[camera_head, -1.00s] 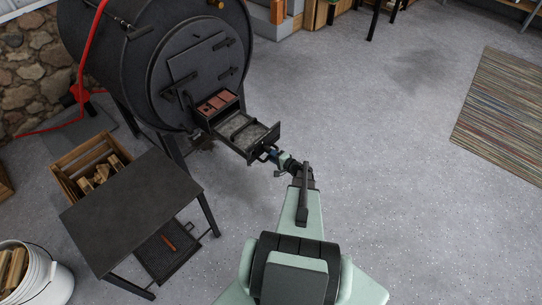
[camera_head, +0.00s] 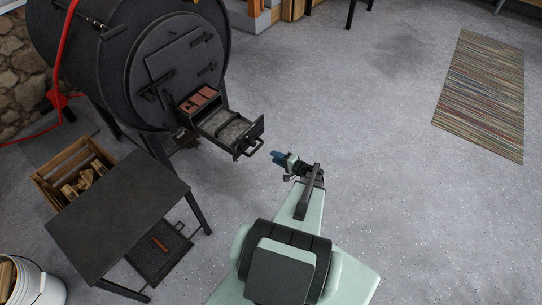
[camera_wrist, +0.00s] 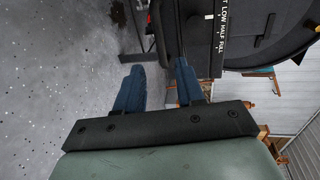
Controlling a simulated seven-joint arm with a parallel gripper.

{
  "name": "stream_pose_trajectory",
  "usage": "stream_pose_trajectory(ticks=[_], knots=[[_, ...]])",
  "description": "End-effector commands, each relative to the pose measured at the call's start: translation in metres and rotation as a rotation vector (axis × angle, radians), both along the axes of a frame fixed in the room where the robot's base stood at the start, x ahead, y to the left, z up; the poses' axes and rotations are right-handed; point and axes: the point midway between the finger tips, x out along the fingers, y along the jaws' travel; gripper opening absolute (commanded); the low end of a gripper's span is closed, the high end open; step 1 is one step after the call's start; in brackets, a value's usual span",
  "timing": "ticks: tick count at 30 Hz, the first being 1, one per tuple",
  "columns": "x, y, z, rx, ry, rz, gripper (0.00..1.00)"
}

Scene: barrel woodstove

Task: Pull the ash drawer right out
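The ash drawer (camera_head: 228,126) sticks well out of the front of the black barrel stove (camera_head: 168,66), with grey ash inside and a bar handle (camera_head: 251,149) on its front. Its back end is still in the housing under the stove door. My gripper (camera_head: 278,157) is to the right of the handle with a gap of bare floor between them. In the wrist view my gripper (camera_wrist: 157,82) shows two blue fingers spread apart with nothing between them. A dark panel with white lettering (camera_wrist: 222,25) shows beyond the right finger.
A dark side table (camera_head: 118,210) stands at the left front, with a wooden crate (camera_head: 50,182) of split logs behind it and a white bucket (camera_head: 40,285) at lower left. The floor right of the stove is clear up to a striped rug (camera_head: 485,95).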

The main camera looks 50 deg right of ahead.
Motion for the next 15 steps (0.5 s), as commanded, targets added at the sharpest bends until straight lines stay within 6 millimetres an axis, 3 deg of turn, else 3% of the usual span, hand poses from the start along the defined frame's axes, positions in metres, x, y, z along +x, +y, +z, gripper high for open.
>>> stream_pose_trajectory(ticks=[6, 15], knots=[[-0.0108, 0.0002, 0.0023, 0.0, 0.001, -0.001, 0.38], [-0.0118, 0.0001, 0.0024, 0.0, 0.0, 0.0, 0.38]])
